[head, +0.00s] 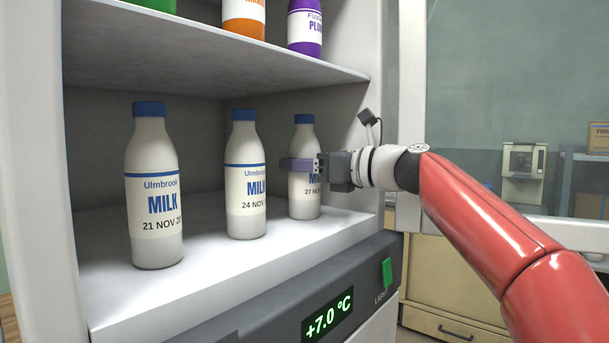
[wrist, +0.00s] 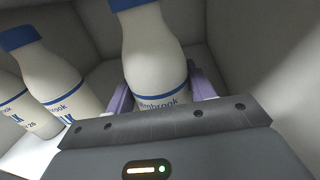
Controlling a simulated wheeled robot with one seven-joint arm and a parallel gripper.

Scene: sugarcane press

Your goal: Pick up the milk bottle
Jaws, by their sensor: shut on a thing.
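Three white milk bottles with blue caps stand upright on the lower shelf of a fridge in the head view. The left bottle (head: 153,190) reads 21 NOV, the middle bottle (head: 245,180) reads 24 NOV, and the right bottle (head: 304,203) reads 27 NOV. My gripper (head: 300,166) is shut on the right bottle at its upper body and partly covers its label. In the wrist view the held bottle (wrist: 155,60) stands between the purple fingers (wrist: 162,92). The other two bottles show at the left there. The held bottle's base appears to be on the shelf.
An upper shelf (head: 210,45) with green, orange and purple bottles hangs above the milk. The fridge's right side wall (head: 358,75) is close to my gripper. A panel (head: 330,290) below reads +7.0 °C beside a green light switch (head: 387,272).

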